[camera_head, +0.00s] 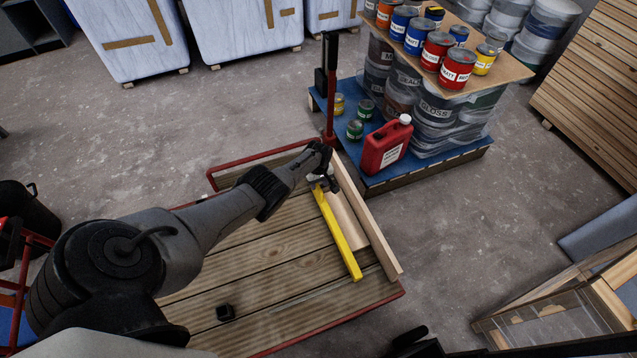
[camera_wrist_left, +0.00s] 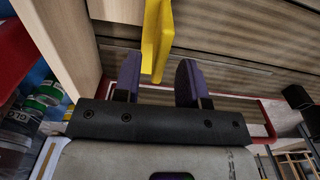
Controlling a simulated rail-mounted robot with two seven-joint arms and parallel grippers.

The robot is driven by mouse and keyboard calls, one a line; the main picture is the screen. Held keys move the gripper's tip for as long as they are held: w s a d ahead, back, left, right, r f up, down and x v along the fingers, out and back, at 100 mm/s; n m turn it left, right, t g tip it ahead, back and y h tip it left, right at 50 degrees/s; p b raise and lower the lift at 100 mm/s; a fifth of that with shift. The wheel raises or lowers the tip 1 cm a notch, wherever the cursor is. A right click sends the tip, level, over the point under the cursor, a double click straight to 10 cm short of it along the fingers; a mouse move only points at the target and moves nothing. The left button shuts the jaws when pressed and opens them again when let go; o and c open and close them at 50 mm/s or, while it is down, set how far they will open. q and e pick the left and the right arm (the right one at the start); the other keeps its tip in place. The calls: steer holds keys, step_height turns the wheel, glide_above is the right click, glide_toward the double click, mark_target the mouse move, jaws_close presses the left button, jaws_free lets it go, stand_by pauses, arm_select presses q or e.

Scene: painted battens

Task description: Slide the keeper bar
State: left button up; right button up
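The yellow bar (camera_head: 338,235), which I take for the keeper bar, lies along pale wooden battens (camera_head: 368,220) on a planked, red-edged platform (camera_head: 250,300). My left gripper (camera_head: 325,183) is at the bar's far end. In the left wrist view the yellow bar (camera_wrist_left: 156,38) reaches between the two purple-grey fingers of the left gripper (camera_wrist_left: 158,82). Gaps show on both sides of it, so the fingers are open. Dark parts at the bottom edge of the head view look like my right arm; its fingers are not clear.
A small black block (camera_head: 226,312) sits on the planks. Beyond the platform, a blue pallet (camera_head: 430,168) carries stacked tubs, paint cans and a red jerrycan (camera_head: 387,146). A red upright post (camera_head: 331,90) stands near the gripper.

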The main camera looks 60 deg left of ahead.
arm_select(q)
step_height(320, 180, up, 9)
steer(key=p, duration=0.7)
steer(key=shift+f, duration=0.1)
stand_by(0.4)
